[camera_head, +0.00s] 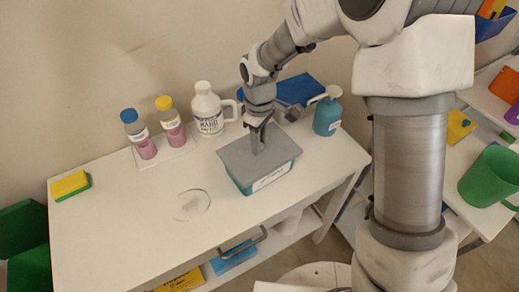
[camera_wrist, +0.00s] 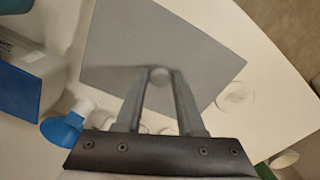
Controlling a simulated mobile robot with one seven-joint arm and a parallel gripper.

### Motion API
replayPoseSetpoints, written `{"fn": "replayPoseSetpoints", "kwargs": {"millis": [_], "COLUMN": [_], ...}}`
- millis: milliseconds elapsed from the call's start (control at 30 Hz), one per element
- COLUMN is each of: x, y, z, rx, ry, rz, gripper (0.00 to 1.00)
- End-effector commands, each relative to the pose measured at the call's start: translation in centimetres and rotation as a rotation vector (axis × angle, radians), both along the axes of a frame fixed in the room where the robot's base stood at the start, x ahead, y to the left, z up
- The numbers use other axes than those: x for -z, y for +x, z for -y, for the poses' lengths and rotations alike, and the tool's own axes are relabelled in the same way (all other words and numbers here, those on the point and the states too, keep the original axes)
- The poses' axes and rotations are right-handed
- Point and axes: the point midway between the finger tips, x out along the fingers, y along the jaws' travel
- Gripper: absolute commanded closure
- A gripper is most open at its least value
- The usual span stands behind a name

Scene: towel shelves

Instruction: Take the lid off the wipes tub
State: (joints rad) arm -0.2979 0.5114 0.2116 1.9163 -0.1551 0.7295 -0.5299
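The wipes tub (camera_head: 246,186) is a teal box with a white label, near the right end of the white table. Its flat grey lid (camera_head: 235,157) lies level over it, with no clear gap between them. In the wrist view the lid (camera_wrist: 120,40) fills the middle and hides the tub. My gripper (camera_head: 257,150) points down at the middle of the lid.
Behind the tub are a white jug (camera_head: 208,112), a blue item (camera_head: 298,88) and a teal pump bottle (camera_head: 327,117). Two pink bottles (camera_head: 142,140) (camera_head: 174,132) stand further left. A yellow-green sponge (camera_head: 70,186) is at the far left. The front-left tabletop is clear, except for a round outline (camera_head: 192,204).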

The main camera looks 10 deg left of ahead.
Motion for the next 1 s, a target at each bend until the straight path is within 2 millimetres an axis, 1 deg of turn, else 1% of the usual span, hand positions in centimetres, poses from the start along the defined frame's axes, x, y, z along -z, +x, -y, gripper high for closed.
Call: {"fn": "replayPoseSetpoints", "kwargs": {"millis": [33,167,200,533,667,767,867,933,1000], "x": [0.0,0.0,0.0,-0.1,-0.6,-1.5,-3.2,-4.7,-5.2], "y": [0.0,0.0,0.0,0.0,0.0,0.1,0.1,0.1,-0.8], "z": [0.0,0.0,0.0,0.0,0.0,0.0,0.0,0.0,1.4], "rx": [0.000,0.000,0.000,0.000,0.000,0.001,0.001,0.002,0.004], "ry": [0.000,0.000,0.000,0.000,0.000,0.002,0.002,0.003,0.000], "rz": [0.000,0.000,0.000,0.000,0.001,0.003,0.004,0.006,0.002], "gripper": [0.73,0.97,1.00,1.00,1.00,1.00,1.00,1.00,1.00]}}
